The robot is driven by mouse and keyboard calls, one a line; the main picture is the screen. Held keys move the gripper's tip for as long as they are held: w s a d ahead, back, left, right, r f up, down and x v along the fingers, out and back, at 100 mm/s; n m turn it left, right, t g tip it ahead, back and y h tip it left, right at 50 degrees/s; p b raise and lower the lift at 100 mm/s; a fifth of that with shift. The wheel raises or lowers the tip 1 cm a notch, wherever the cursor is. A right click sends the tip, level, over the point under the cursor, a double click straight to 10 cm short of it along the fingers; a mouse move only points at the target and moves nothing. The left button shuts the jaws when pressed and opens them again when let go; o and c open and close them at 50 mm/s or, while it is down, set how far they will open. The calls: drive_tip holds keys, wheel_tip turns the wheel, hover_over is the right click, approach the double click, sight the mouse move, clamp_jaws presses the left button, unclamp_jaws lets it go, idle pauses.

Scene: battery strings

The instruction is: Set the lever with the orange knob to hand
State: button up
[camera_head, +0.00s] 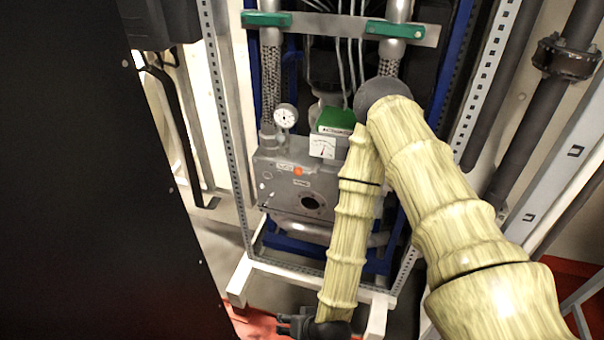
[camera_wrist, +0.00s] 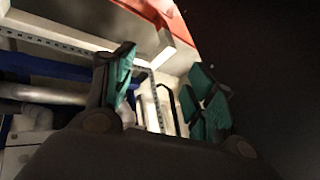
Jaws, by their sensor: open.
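A small orange knob (camera_head: 298,171) shows on the front of a grey metal box (camera_head: 272,196) in the head view. Small white labels (camera_head: 284,167) sit beside it, too small to read. The lever's shaft and its exact setting cannot be made out. My gripper (camera_head: 283,325) is at the bottom of the head view, well below the box and apart from it. In the wrist view my gripper (camera_wrist: 163,85) has its two teal-padded fingers spread, with nothing between them. The orange knob is not visible in the wrist view.
A round gauge (camera_head: 286,116) and a green-topped meter (camera_head: 322,147) stand above the box. A perforated grey post (camera_head: 229,130) rises left of it. A large black panel (camera_head: 90,200) fills the left side. My arm covers the area right of the box.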

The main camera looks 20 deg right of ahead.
drive_tip(key=w+a+r+m+t, duration=0.25)
drive_tip(key=w+r+t, duration=0.2)
drive_tip(key=w, duration=0.55)
drive_tip(key=m+t+h+b, duration=0.2)
drive_tip(key=m+t+h, duration=0.4)
drive_tip(key=m+h, duration=0.45)
approach(299, 175)
drive_tip(key=x, duration=0.2)
drive_tip(key=shift+y, duration=0.35)
drive_tip(key=p+x, duration=0.1)
drive_tip(key=x, duration=0.8)
drive_tip(key=shift+w+d, duration=0.3)
drive_tip(key=shift+d, duration=0.05)
drive_tip(key=shift+c, duration=0.3)
